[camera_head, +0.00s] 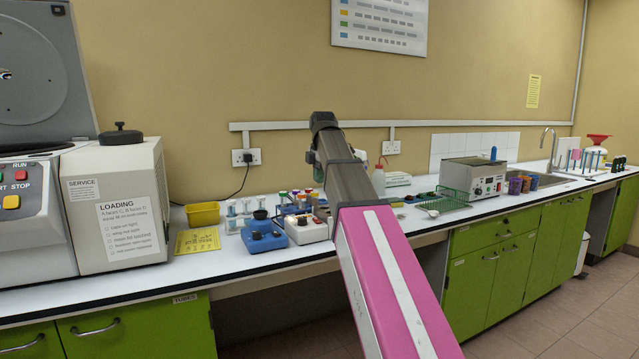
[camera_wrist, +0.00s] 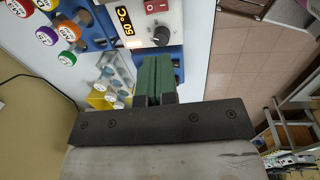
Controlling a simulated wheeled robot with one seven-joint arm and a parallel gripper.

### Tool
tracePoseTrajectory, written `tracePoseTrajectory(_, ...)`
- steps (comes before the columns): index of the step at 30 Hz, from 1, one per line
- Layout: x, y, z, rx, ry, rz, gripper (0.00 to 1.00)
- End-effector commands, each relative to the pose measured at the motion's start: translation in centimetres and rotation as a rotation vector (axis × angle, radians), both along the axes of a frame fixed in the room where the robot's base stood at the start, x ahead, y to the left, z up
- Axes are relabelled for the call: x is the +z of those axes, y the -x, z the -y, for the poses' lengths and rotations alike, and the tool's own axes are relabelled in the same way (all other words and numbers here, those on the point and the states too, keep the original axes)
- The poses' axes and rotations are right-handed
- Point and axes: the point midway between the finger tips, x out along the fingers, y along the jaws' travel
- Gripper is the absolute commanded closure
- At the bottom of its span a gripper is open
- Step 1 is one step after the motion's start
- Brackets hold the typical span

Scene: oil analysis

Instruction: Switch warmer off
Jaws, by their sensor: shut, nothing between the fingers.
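The warmer (camera_wrist: 195,45) shows at the top of the wrist view, partly cut off by the frame edge. I cannot tell which way the switch is set. My gripper (camera_wrist: 157,62) has green fingers shut together with nothing between them. In the wrist picture the fingertips lie just below the knob, with the switch beyond it; contact cannot be told.
Tubes with coloured caps (camera_wrist: 47,34) stand left of the panel. Clear vials (camera_wrist: 116,82) stand nearby. In the head view, a blue device (camera_head: 264,238), a yellow bin (camera_head: 202,214) and a large white machine (camera_head: 118,205) stand left of my arm. A metal box (camera_head: 475,178) stands right.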

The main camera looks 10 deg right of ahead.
Motion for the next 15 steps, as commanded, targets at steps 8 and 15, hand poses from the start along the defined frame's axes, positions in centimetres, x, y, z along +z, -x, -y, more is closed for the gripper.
tracePoseTrajectory(8, -0.01, -0.01, 0.01, 0.0, 0.0, 0.0, 1.0)
tracePoseTrajectory(15, 0.17, -0.73, -0.01, 0.0, 0.0, 0.001, 1.0)
